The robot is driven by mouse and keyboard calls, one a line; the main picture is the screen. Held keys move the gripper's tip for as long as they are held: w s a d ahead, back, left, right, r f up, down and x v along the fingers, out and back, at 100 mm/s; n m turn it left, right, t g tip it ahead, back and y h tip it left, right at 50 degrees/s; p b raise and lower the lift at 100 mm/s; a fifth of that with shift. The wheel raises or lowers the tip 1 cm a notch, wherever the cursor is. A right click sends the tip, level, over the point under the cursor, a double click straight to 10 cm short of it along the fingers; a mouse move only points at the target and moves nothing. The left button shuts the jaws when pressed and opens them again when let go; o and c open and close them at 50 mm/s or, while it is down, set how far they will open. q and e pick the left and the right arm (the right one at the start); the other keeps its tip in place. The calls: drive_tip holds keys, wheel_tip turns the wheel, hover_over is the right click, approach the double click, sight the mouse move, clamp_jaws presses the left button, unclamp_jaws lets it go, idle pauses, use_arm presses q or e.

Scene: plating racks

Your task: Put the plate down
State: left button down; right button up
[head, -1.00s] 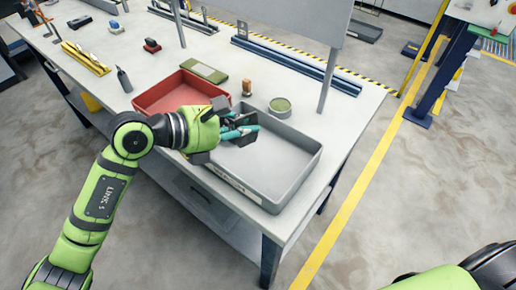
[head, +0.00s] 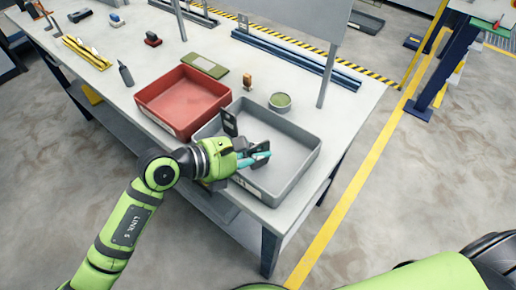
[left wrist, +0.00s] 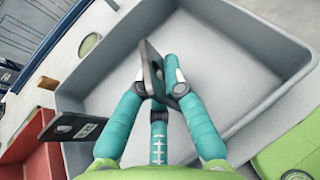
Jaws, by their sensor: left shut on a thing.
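My left gripper (head: 256,158), with teal fingers, is shut on a small dark plate (head: 263,147) over the grey tray (head: 312,163). The left wrist view shows the held plate (left wrist: 151,68) edge-on and tilted between the fingertips (left wrist: 165,85), above the tray floor; its lower end is partly hidden by the fingers. A second dark plate with a hole (head: 229,122) stands at the grey tray's left side, and it also shows in the left wrist view (left wrist: 70,127). My right gripper is not in view.
A red tray (head: 183,98) stands left of the grey one. Behind are a green round tin (head: 280,101), a small brown-handled item (head: 247,81) and a green pad (head: 208,66). A grey post (head: 328,75) stands behind the grey tray. The grey tray's right part is clear.

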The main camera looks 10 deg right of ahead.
use_arm(q)
drive_tip(key=shift+s+f+b, duration=0.1)
drive_tip(key=shift+f+b, duration=0.2)
drive_tip(key=shift+f, duration=0.25)
drive_tip(key=c, duration=1.6)
unclamp_jaws()
drive_tip(key=shift+f, duration=0.1)
drive_tip(key=shift+c, duration=0.2)
drive_tip(key=shift+f, duration=0.15)
drive_tip(key=shift+s, duration=0.1)
drive_tip(key=shift+r, duration=0.25)
drive_tip(key=shift+r+p, duration=0.55)
drive_tip(key=shift+p, duration=0.2)
drive_tip(key=shift+a+f+b, duration=0.2)
drive_tip(key=shift+a+b, duration=0.35)
drive_tip(key=shift+a, duration=0.05)
drive_tip(key=r+b+v, duration=0.1)
drive_tip(key=b+v, duration=0.1)
drive_tip(key=v, duration=0.9)
